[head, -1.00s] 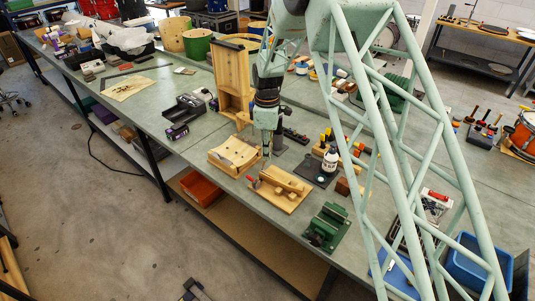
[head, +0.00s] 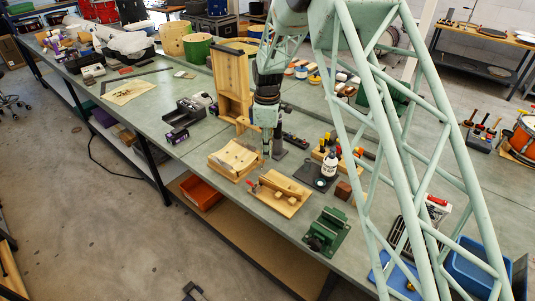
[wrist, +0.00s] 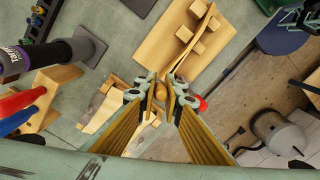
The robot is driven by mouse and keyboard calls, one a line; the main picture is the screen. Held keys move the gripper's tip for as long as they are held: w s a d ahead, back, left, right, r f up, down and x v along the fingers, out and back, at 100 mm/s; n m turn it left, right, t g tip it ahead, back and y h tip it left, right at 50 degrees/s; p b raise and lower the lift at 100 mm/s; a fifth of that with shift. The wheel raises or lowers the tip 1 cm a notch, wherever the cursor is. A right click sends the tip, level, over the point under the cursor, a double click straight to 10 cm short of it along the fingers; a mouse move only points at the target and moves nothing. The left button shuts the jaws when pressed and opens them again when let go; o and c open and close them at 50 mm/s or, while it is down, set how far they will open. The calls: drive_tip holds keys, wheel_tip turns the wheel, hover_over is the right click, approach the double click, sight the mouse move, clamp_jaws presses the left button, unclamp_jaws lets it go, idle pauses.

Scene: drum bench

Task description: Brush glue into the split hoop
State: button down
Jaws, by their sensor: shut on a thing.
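My gripper (head: 266,156) points down between the wooden cradle and the wooden board in the head view. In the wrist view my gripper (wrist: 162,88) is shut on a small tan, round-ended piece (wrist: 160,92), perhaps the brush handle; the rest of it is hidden. A wooden board (head: 276,202) with a light strip and small blocks lies just right of the gripper; it also shows in the wrist view (wrist: 158,48). I cannot tell whether that strip is the split hoop. A small red piece (wrist: 200,104) shows beside the right finger. A white bottle (head: 329,163) stands on a dark mat.
The wooden cradle (head: 234,160) with a curved top is left of the gripper. A tall open wooden box (head: 235,88) stands behind. A green vice (head: 325,232) is near the front edge. A wood block (head: 343,190) sits right of the mat.

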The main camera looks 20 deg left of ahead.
drive_tip(key=shift+r+p, duration=0.4)
drive_tip(key=shift+r, duration=1.05)
